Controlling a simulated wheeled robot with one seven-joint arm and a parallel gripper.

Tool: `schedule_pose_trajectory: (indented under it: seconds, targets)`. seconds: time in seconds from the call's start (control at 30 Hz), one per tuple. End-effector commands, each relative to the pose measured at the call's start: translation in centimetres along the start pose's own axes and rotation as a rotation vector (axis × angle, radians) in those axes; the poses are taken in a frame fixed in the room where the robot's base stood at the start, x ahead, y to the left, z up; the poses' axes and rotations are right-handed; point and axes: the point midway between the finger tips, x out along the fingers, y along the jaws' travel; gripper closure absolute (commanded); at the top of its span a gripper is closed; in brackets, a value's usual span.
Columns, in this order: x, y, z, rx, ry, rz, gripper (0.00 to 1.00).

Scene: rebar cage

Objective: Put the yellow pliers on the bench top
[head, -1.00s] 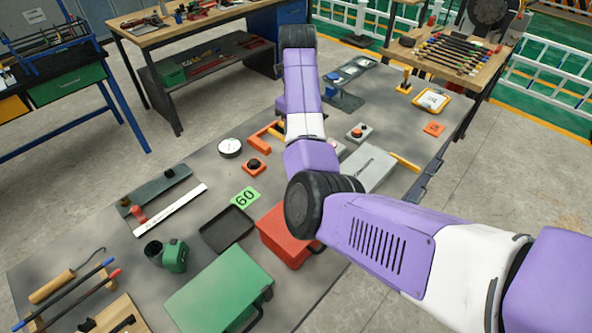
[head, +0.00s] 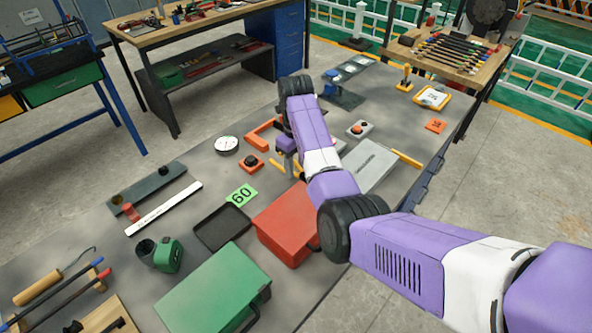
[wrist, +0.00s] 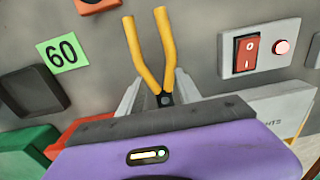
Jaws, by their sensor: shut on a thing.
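The yellow pliers (wrist: 162,55) show in the wrist view with their two handles spread and pointing away from my gripper. Their dark pivot (wrist: 165,99) is between the fingers, and the jaws are hidden. My gripper (wrist: 160,92) is shut on the pliers near the pivot. In the head view the pliers (head: 287,168) show as yellow pieces below my wrist, over the grey bench top (head: 215,180). The gripper itself is mostly hidden there by the arm. I cannot tell whether the pliers touch the bench top.
A red box (head: 285,222), a grey case (head: 370,165), an orange button box (head: 250,164), a green "60" card (head: 241,196) and a switch box (head: 360,130) surround the pliers. A black tray (head: 222,228) and green box (head: 215,288) stand nearer.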

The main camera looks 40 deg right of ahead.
Motion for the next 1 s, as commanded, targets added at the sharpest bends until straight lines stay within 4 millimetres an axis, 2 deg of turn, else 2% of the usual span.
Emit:
schedule_pose_trajectory:
  seconds: [0.1, 0.2, 0.57, 0.6, 0.7, 1.0]
  targets:
    - [1.7, 0.0, -0.1, 0.0, 0.003, 0.002, 1.0]
    - [2.4, 0.0, 0.0, 0.0, 0.001, 0.0, 1.0]
    - [2.8, 0.0, 0.0, -0.001, 0.0, 0.0, 1.0]
    - [2.8, 0.0, 0.0, -0.001, 0.001, 0.001, 0.57]
    - [2.8, 0.0, 0.0, -0.001, 0.001, 0.001, 0.37]
    - [2.7, 0.0, 0.0, -0.001, 0.0, 0.0, 0.37]
